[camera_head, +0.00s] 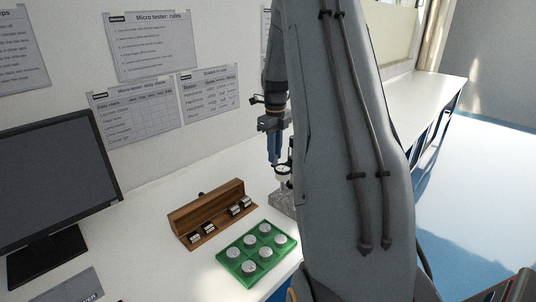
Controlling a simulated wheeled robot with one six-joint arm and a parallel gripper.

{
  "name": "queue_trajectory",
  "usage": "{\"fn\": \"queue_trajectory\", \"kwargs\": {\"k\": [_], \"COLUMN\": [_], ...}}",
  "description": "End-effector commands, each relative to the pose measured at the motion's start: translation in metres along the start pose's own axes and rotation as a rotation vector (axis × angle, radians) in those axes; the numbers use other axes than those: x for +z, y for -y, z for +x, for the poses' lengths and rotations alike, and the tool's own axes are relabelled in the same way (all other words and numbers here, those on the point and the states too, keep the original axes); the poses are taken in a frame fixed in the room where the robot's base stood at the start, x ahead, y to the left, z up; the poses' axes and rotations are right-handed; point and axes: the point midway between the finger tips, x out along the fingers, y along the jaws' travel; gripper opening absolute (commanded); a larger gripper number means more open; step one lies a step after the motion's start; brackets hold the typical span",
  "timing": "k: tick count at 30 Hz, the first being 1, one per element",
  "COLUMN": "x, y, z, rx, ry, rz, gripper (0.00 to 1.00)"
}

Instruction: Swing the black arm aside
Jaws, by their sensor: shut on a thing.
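My gripper (274,161) points down at the back of the bench, with its two blue fingers close together. Its tips are right beside a small round white dial (282,171) with a dark rim, above a speckled grey stone base (280,203). The fingers are shut on a small part of this stand, which I take to be the black arm. The black arm itself is too small and too covered by the fingers and my own arm to make out clearly. The right part of the stand is hidden behind my arm.
A green tray (236,256) with several round metal discs lies in front of the stand. An open wooden case (183,215) with small metal pieces is left of it. A monitor (58,180) stands at the far left. Papers hang on the wall.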

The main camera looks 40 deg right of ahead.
Motion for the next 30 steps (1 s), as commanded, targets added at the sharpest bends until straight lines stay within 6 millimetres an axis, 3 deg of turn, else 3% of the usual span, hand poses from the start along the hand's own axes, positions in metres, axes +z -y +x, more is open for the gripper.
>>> {"fn": "queue_trajectory", "kwargs": {"k": [10, 11, 14, 24, 30], "x": [0.000, 0.000, 0.000, 0.002, 0.002], "y": [0.004, 0.004, 0.003, 0.001, 0.001], "z": [-0.001, -0.001, -0.001, -0.003, -0.027], "rx": [-0.007, -0.007, -0.005, -0.004, -0.005], "ry": [0.003, 0.003, 0.002, 0.002, 0.004], "rz": [0.003, 0.003, 0.002, -0.001, -0.001], "gripper": [0.00, 0.18, 0.35, 0.36, 0.36]}}
